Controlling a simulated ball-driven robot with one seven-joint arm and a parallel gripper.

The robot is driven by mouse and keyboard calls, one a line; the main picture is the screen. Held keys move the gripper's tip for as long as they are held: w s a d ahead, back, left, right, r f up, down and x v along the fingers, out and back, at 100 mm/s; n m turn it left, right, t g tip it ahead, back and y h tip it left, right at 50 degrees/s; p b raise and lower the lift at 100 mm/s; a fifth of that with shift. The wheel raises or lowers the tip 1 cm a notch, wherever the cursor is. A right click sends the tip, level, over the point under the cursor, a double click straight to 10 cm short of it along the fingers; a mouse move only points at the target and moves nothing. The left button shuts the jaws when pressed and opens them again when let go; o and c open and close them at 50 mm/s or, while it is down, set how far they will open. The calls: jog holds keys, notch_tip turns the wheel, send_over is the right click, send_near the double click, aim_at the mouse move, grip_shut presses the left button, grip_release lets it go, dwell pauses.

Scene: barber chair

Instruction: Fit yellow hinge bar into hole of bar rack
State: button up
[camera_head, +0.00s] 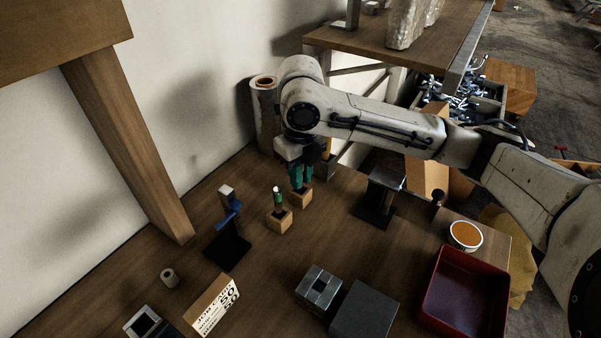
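My gripper (301,188) points down with its green fingers just above or at a small wooden block (302,199). Whether the fingers touch the block, or hold anything, I cannot tell at this size. A narrow yellow upright piece (328,149) shows just behind and to the right of my gripper; it may be the yellow hinge bar, mostly hidden. A second wooden block (279,221) with a green and white peg standing in it is to the left. I cannot tell for certain which object is the bar rack.
A blue and white piece on a dark stand (228,250) is left. A black stand (380,203) is right of my gripper. A metal block (319,287), a dark box (364,312) and a red tray (464,291) are in front. A wall rises behind.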

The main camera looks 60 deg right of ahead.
jog(key=o, duration=0.4)
jog(key=shift+o, duration=0.2)
notch_tip(320, 180, up, 12)
jog(key=shift+r+p, duration=0.2)
jog(key=shift+p, duration=0.75)
